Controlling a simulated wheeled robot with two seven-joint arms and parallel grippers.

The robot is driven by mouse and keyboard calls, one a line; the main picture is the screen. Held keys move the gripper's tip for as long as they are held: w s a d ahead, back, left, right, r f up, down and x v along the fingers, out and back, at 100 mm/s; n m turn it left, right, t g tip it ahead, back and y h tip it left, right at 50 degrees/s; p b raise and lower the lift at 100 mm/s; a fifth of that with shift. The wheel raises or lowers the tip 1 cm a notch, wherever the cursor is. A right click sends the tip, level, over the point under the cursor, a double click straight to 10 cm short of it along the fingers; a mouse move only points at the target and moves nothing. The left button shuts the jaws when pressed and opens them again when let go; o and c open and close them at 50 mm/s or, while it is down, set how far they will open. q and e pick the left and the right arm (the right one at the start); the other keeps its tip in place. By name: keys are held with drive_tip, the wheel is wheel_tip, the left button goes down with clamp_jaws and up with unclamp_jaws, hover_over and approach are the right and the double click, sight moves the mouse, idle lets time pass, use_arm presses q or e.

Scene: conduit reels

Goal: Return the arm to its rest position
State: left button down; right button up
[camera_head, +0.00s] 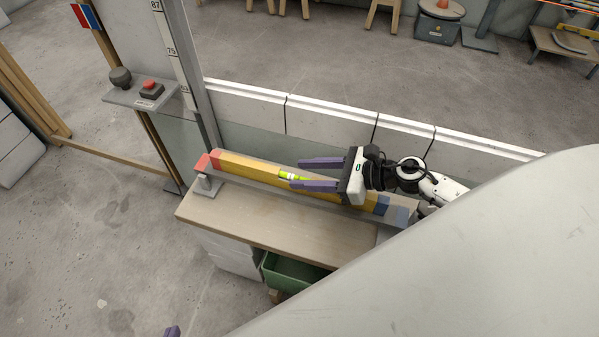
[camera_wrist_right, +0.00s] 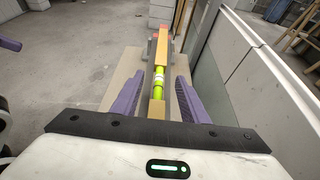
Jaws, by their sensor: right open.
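My right gripper (camera_head: 297,173) reaches in from the right above a wooden bench, its purple fingers open. In the right wrist view the fingers (camera_wrist_right: 159,77) are spread on either side of a long yellow bar and a lime-green piece with a white band (camera_wrist_right: 158,75). The green piece also shows in the head view (camera_head: 292,176), between the fingers and apparently resting on or over the bar; contact with the fingers is not visible. Of my left gripper, only a purple fingertip (camera_head: 172,331) shows at the bottom edge of the head view.
The bar (camera_head: 247,167) has a red left end and blue right end and lies along the bench (camera_head: 235,217). A low block wall (camera_head: 330,125) runs close behind. A green bin (camera_head: 285,275) is below. A red button box (camera_head: 151,90) stands at left.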

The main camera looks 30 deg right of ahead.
drive_tip(key=v, duration=0.8)
drive_tip(key=shift+s+r, duration=0.1)
